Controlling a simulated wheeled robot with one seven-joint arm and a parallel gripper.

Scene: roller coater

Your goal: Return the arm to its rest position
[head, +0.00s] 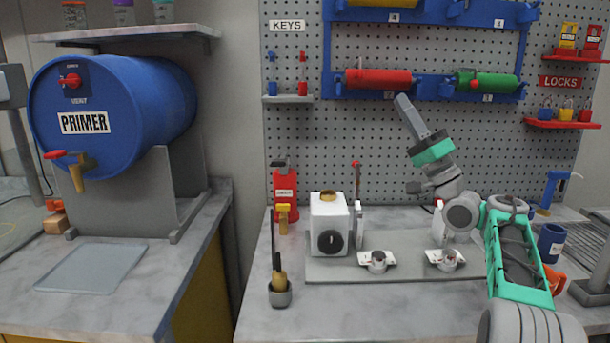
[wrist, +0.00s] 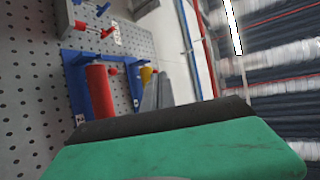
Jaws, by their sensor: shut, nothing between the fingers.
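My arm rises from the lower right of the head view over the right bench. My gripper (head: 403,101) is shut and empty. It points up and to the left, in front of the pegboard and just below the red roller (head: 378,78) in the picture. I cannot tell the gap to the board. In the wrist view the shut grey fingers (wrist: 156,94) show beyond the dark and green hand edge, to the right of the red roller (wrist: 99,91) on its blue rack.
The right bench holds a white box (head: 329,224), a red bottle (head: 285,192), two small clamps (head: 377,261) and a blue mug (head: 551,243). The green roller (head: 485,83) hangs on the rack (head: 431,88). A blue primer drum (head: 112,105) stands on the left bench.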

